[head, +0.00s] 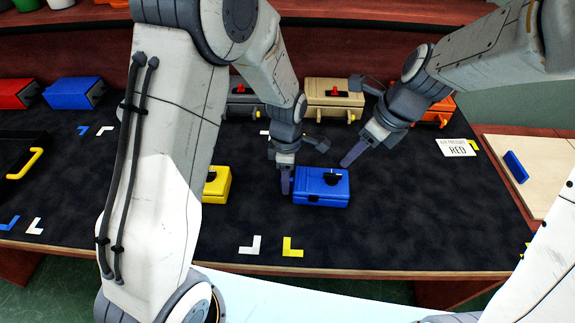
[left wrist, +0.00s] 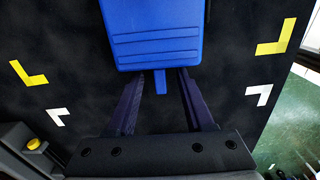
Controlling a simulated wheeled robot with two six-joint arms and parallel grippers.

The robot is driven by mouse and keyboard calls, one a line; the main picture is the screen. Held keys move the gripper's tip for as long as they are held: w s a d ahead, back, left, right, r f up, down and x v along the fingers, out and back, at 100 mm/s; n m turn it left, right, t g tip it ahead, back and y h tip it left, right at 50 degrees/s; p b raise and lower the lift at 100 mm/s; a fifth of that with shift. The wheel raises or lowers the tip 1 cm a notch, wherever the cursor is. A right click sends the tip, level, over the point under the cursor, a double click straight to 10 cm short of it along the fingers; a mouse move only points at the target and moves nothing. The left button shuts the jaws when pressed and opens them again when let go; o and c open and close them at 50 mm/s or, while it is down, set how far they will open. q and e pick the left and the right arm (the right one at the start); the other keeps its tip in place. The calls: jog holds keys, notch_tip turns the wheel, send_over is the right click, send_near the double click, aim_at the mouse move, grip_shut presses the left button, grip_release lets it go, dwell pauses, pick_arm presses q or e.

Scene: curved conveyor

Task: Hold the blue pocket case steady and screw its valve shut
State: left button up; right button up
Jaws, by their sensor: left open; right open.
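The blue pocket case (head: 321,190) sits upright on the dark mat, with a dark valve handle (head: 331,176) on its top. My left gripper (head: 302,163) is open, with one finger beside the case's left end and the other behind it. In the left wrist view the open fingers of my left gripper (left wrist: 162,82) flank a small blue tab (left wrist: 160,88) on the end of the blue case (left wrist: 154,38). I cannot tell whether they touch it. My right gripper (head: 358,118) is open and empty, above and right of the case, one fingertip near its back right corner.
A yellow case (head: 216,186) stands close on the left, partly behind my left arm. Grey (head: 244,100), tan (head: 334,96) and orange (head: 433,113) cases line the back. A sign (head: 457,147) reads RED.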

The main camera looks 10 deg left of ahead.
pick_arm(q)
jog(key=shift+f, duration=0.8)
grip_shut()
dwell(2.0)
